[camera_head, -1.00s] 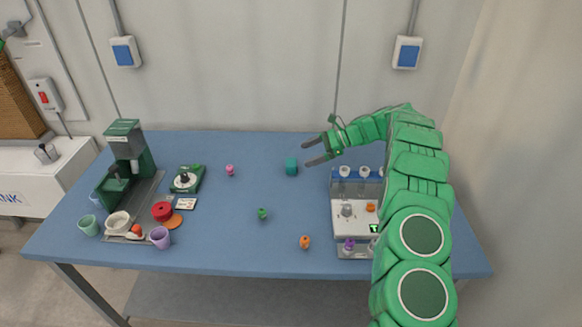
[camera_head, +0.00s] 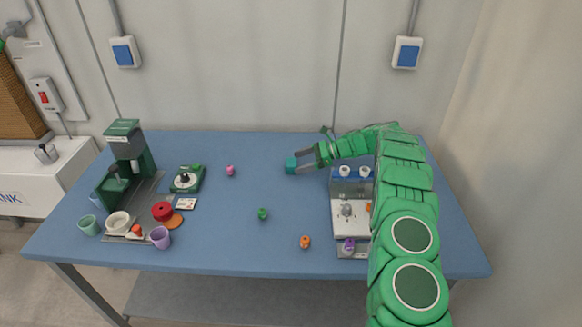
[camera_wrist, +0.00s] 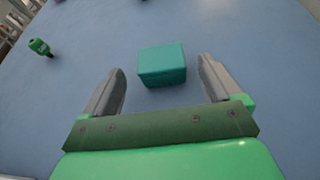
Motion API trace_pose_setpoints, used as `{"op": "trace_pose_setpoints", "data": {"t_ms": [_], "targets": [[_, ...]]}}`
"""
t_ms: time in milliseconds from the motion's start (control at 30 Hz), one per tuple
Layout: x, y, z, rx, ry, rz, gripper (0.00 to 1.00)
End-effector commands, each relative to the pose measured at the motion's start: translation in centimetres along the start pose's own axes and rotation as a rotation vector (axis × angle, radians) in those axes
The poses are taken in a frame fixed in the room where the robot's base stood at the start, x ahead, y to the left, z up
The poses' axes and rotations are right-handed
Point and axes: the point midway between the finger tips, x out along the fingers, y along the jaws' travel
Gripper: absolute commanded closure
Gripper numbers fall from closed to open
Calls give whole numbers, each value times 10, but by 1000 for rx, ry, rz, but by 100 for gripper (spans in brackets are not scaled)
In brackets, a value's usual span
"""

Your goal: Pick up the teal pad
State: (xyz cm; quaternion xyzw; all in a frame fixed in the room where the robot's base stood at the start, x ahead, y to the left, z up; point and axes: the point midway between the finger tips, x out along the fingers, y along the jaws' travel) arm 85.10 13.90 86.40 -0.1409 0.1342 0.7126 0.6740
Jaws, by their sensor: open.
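The teal pad (camera_head: 291,165) is a small block standing on the blue table, right of the middle toward the back. In the wrist view the teal pad (camera_wrist: 162,65) lies ahead of my gripper, between the lines of the two fingers and slightly beyond their tips. My gripper (camera_head: 304,162) is low beside the pad on its right, with its fingers pointing left at it. In the wrist view my gripper (camera_wrist: 162,72) is open, with nothing between its fingers. I cannot tell from the head view whether a fingertip touches the pad.
On the blue table (camera_head: 240,190), a pink piece (camera_head: 230,170), a green piece (camera_head: 263,214) and an orange piece (camera_head: 305,242) stand apart. A white rack (camera_head: 346,215) is below my arm. A green coffee machine (camera_head: 127,150) and cups stand at left.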

Motion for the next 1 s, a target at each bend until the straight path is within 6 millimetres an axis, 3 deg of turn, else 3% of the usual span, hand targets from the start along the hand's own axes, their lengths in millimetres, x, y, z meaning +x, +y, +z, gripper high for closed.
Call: {"op": "trace_pose_setpoints", "data": {"t_ms": [233, 500, 867, 1000], "targets": [[32, -1, 2, 0, 1, -1, 8], [36, -2, 2, -1, 1, -2, 8], [36, -2, 2, -1, 1, -1, 62], [36, -2, 2, -1, 1, -1, 64]]}}
